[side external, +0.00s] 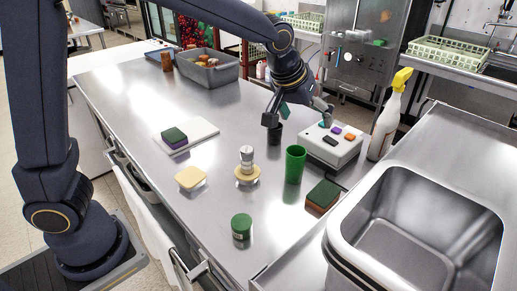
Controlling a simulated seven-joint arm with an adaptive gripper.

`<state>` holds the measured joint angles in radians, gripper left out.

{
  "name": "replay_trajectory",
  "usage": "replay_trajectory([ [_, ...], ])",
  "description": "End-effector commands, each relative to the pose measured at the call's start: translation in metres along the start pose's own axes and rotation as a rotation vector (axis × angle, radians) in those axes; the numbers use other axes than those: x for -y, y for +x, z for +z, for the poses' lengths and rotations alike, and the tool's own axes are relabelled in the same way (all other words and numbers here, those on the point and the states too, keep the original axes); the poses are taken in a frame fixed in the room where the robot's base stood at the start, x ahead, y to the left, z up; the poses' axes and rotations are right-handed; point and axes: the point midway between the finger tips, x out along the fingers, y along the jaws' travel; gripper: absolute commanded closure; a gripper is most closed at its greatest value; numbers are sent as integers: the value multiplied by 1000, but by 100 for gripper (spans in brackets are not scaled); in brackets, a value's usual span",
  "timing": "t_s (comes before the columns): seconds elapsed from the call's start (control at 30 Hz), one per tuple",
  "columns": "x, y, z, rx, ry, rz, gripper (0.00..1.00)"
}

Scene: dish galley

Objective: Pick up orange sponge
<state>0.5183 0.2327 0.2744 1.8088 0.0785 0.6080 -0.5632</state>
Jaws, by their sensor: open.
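No plainly all-orange sponge stands out. A block-shaped sponge (323,196) with a dark green top and orange-brown sides lies on the steel counter, right of the green cup. A small orange piece (349,136) sits on top of the white box; I cannot tell whether it is a sponge. My gripper (297,113) is open above the counter, behind the green cup and left of the white box. Its left finger is close to a black cup (275,136); I cannot tell whether they touch. Nothing shows held between the fingers.
The white box (342,152) and a spray bottle (386,126) are at right. A steel sink (420,226) is at front right.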

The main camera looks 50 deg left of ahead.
Motion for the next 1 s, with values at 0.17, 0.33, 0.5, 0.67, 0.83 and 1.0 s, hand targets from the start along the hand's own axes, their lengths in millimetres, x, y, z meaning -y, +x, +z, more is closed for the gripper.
replay_trajectory([
  [0.17,-39,60,40,80,135,-59,3],
  [0.33,-52,80,62,112,186,-71,3],
  [0.5,-48,115,66,114,185,-72,3],
  [0.67,-44,152,70,114,184,-71,3],
  [0.83,-42,180,73,113,185,-69,3],
  [1.0,-40,191,74,113,184,-69,3],
])
